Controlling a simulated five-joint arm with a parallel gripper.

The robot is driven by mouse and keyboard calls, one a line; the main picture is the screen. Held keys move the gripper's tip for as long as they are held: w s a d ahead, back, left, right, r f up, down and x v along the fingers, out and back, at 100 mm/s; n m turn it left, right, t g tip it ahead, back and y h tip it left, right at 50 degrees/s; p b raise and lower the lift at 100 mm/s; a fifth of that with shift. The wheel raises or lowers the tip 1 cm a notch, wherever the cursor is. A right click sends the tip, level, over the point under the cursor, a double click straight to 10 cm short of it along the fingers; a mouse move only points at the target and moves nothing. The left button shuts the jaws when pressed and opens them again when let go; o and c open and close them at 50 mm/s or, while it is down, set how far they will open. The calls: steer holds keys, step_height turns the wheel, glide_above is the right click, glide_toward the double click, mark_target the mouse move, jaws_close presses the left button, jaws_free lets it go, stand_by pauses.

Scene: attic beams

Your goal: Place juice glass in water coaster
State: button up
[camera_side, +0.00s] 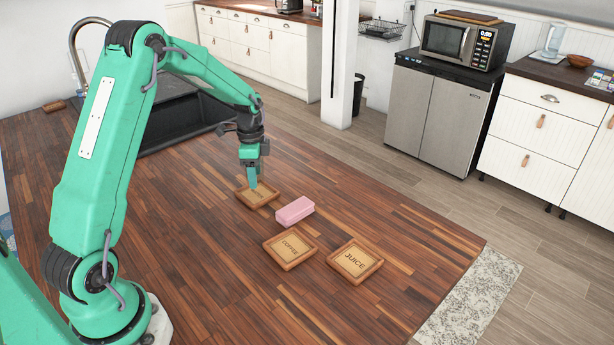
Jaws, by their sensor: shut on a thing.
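My gripper (252,170) points down over the far-left wooden coaster (269,202). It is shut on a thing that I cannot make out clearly. A narrow teal piece shows at its tip, just above or touching that coaster; I cannot tell whether this is a finger or the held thing. No juice glass is clearly visible. The far-left coaster's label is too small and partly covered to read. The coaster marked COFFEE (276,256) and the coaster marked JUICE (340,270) lie nearer the front, both without a glass on them.
A pink block (295,210) lies on the wooden counter (400,240), just right of the far-left coaster and behind the COFFEE one. A dark sink (180,125) is at the back left. The counter's right part is clear up to its edge.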

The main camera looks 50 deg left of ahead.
steer(key=shift+f, duration=0.1)
steer(key=shift+f, duration=1.9)
steer(key=shift+f, duration=0.15)
steer(key=o, duration=0.8)
steer(key=shift+c, duration=0.2)
step_height(320, 180, up, 12)
